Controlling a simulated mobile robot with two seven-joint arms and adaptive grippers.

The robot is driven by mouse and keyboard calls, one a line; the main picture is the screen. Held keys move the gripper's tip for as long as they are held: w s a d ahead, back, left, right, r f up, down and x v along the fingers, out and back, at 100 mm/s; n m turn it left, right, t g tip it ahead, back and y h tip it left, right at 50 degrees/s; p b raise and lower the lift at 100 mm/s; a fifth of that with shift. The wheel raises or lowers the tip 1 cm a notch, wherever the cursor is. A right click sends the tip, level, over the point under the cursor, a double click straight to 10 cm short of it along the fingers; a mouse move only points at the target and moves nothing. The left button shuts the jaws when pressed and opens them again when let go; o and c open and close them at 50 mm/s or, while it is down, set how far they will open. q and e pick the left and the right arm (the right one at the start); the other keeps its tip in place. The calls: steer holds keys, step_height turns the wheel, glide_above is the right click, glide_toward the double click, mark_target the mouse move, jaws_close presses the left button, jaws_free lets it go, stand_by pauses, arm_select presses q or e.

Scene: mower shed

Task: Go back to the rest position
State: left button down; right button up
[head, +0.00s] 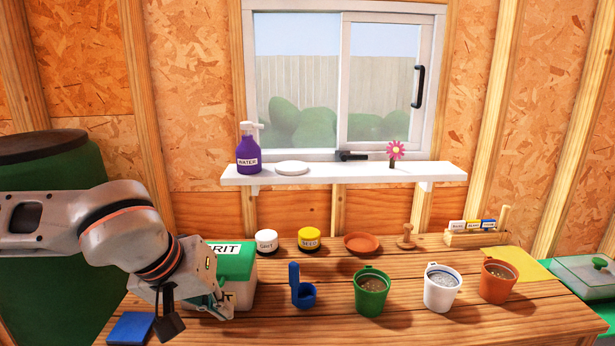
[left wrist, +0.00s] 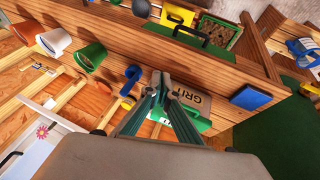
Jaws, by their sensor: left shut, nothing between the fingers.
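My left arm comes in from the left in the head view, and my left gripper (head: 216,306) is over the left part of the wooden bench (head: 335,325). It is in front of the green and white grit box (head: 240,264). The left wrist view shows the left gripper's fingers (left wrist: 166,80) together with nothing between them, and the grit box (left wrist: 192,100) just beyond. My right gripper is not in view.
Right of the gripper stand a blue scoop holder (head: 302,288), a green pot (head: 371,292), a white pot (head: 441,288) and a terracotta pot (head: 497,281). A blue pad (head: 131,328) lies at the front left. A dark green barrel (head: 60,165) stands at the left.

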arm_select(q)
steer(key=s+d+f+n+g+h, duration=0.35)
steer(key=s+d+g+h, duration=0.35)
steer(key=s+d, duration=0.85)
steer(key=s+d+r+n+g+h, duration=0.2)
steer(key=d+r+n+g+h, duration=0.1)
steer(key=d+r+n+h, duration=0.5)
steer(key=w+a+f+n+t+h, duration=0.1)
steer(key=w+a+n+t, duration=0.2)
steer(key=w+n+t, duration=0.75)
steer(key=w+a+f+n+t+h, duration=0.1)
steer(key=w+a+n+t+h, duration=0.35)
steer(key=n, duration=1.15)
steer(key=w+a+f+n+t+y, duration=0.2)
steer(key=a+f+n+t+y, duration=0.15)
steer(key=f+n+y, duration=0.3)
steer(key=w+a+f+n+t+y, duration=0.1)
steer(key=a+f+n+t+y, duration=0.2)
steer(key=f+n+t+y, duration=0.25)
steer(key=s+a+f+n+g+y, duration=0.2)
steer(key=s+a+f+n, duration=0.3)
steer(key=f, duration=0.5)
steer(key=s+a+f+n+g+y, duration=0.3)
steer(key=s+a+f+n, duration=0.2)
steer(key=f, duration=0.5)
steer(key=s+a+f+n+g+y, duration=0.3)
steer(key=s+a+f+n, duration=0.2)
steer(key=f, duration=0.5)
steer(key=shift+f+n, duration=0.3)
steer(key=shift+n, duration=0.5)
